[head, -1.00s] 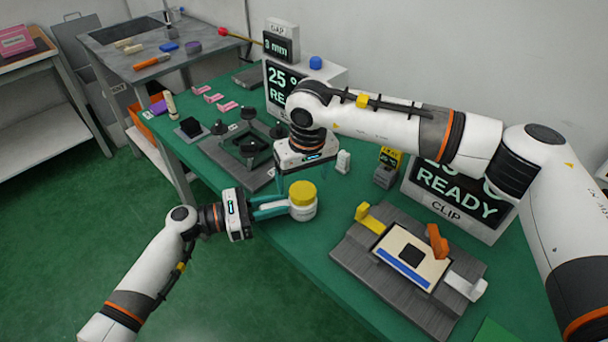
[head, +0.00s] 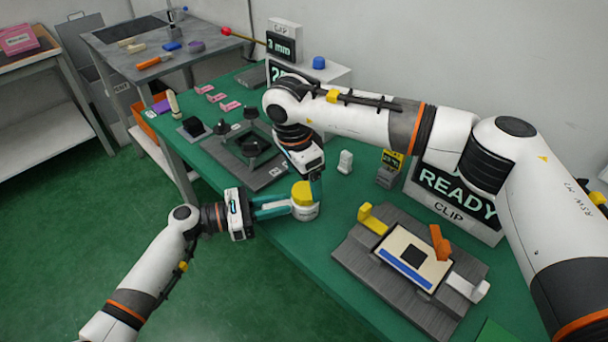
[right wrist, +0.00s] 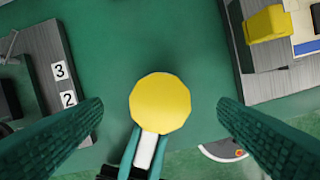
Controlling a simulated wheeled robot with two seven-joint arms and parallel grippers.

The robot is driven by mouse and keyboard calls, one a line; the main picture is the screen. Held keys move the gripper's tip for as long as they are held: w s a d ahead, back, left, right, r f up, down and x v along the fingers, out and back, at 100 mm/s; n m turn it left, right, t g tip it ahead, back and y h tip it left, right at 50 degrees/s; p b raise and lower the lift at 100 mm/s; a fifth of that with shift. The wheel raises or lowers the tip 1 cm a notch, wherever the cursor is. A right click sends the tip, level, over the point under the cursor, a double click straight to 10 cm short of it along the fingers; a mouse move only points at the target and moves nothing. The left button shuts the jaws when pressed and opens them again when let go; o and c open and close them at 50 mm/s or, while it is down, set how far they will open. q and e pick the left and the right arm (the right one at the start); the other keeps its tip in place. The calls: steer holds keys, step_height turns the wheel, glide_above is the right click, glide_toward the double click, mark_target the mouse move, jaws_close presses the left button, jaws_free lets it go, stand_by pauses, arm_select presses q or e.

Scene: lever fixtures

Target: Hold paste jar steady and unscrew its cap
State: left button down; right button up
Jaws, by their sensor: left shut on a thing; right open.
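The paste jar (head: 305,211) is a white body with a yellow cap (head: 303,193). It stands upright near the front edge of the green table. My left gripper (head: 290,207) is shut on the jar's body from the left. My right gripper (head: 312,188) points down over the jar, with a finger beside the cap in the head view. In the right wrist view the yellow cap (right wrist: 160,102) lies between the two open fingers of the right gripper (right wrist: 160,115), with a gap on each side. The left gripper's fingers (right wrist: 146,148) show below the cap.
A grey clip fixture (head: 410,262) with yellow and orange levers stands to the right. A dark fixture with black knobs (head: 250,150) lies behind left. A small white object (head: 345,162) and a READY display (head: 455,195) stand behind. Green table (head: 300,262) is bare in front.

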mark_target(301, 191)
steer(key=shift+f, duration=0.15)
steer(key=shift+f, duration=1.35)
steer(key=shift+c, duration=0.3)
